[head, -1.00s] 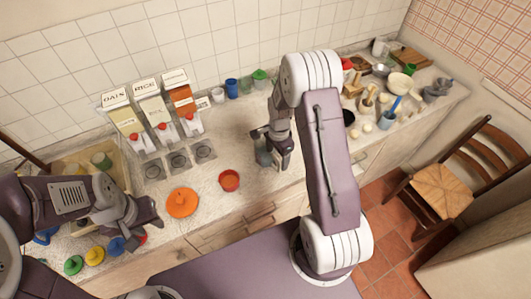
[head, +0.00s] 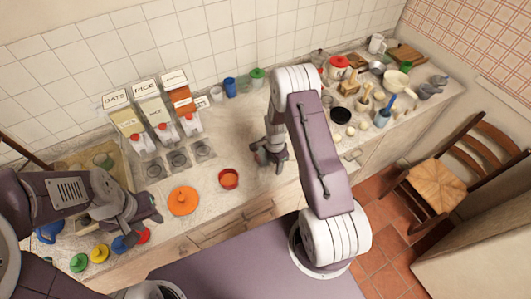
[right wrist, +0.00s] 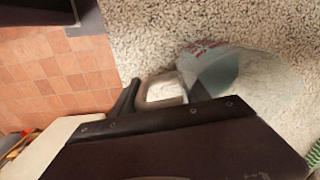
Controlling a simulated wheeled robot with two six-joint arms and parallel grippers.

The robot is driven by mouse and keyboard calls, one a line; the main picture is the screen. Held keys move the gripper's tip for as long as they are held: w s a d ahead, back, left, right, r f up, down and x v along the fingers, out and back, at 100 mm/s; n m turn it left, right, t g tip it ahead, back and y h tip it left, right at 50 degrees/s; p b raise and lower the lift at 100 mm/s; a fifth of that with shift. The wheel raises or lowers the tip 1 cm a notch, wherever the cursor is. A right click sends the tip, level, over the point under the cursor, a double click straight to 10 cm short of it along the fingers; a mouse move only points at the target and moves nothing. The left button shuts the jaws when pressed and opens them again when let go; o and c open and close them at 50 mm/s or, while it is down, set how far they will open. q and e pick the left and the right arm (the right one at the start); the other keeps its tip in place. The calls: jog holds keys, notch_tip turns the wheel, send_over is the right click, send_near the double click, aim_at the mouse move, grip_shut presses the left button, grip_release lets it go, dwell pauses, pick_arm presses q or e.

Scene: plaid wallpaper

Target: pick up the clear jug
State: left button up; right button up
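The clear jug (right wrist: 240,75) has red markings and a loop handle (right wrist: 163,90). In the right wrist view it is beside my right gripper's large dark finger, with the handle close to it. In the head view a small part of the jug (head: 260,158) shows on the counter, mostly hidden by my right gripper (head: 272,155), which is low at the counter's front part. Whether the fingers are closed on the handle is hidden. My left gripper (head: 142,214) is over the counter's left end, away from the jug; its finger opening is unclear.
An orange lid (head: 183,201) and a red bowl (head: 229,179) lie left of my right gripper. Labelled dispensers (head: 148,110) stand along the wall. Several bowls, pots and utensils crowd the right end. A wooden chair (head: 450,180) stands on the tiled floor.

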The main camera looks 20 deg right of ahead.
grip_shut()
jog(key=shift+w+r, duration=0.1)
jog(key=shift+r, duration=0.05)
jog(key=shift+r+b, duration=0.35)
jog(key=shift+r, duration=0.15)
notch_tip(320, 180, up, 3)
jog(key=shift+d+f+b, duration=0.1)
jog(key=shift+b, duration=0.45)
jog(key=s+d+r+b, duration=0.1)
jog(key=s+d+r, duration=0.1)
jog(key=s, duration=0.3)
jog(key=s+d+r+b, duration=0.1)
jog(key=s+d+r, duration=0.1)
jog(key=s+r, duration=0.3)
jog(key=shift+s+d+b, duration=0.25)
jog(key=shift+s+b, duration=0.05)
jog(key=shift+s, duration=0.05)
notch_tip(320, 180, up, 6)
jog(key=p, duration=0.6)
